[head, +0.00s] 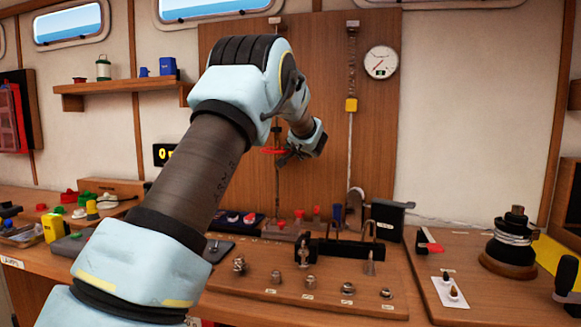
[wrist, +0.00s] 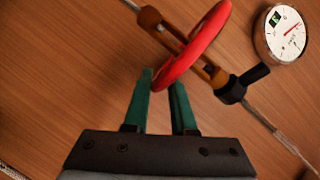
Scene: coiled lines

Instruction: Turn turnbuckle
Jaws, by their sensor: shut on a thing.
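The turnbuckle has a bronze-coloured body (wrist: 212,72) with a red handwheel (wrist: 205,42) around it, set on a line that runs diagonally across the wrist view. A black fitting sits at its lower right end. In the head view the red wheel (head: 272,151) shows on the left vertical line of the wooden panel. My gripper (wrist: 161,80) has its green fingers on either side of the near rim of the wheel, shut on it. In the head view my gripper (head: 288,157) is at the wheel, its fingertips hard to make out.
A second vertical line carries a yellow block (head: 351,105). Below, the bench holds several metal fittings, a black rack and a winch drum (head: 511,245) at the right. The air before the panel is free.

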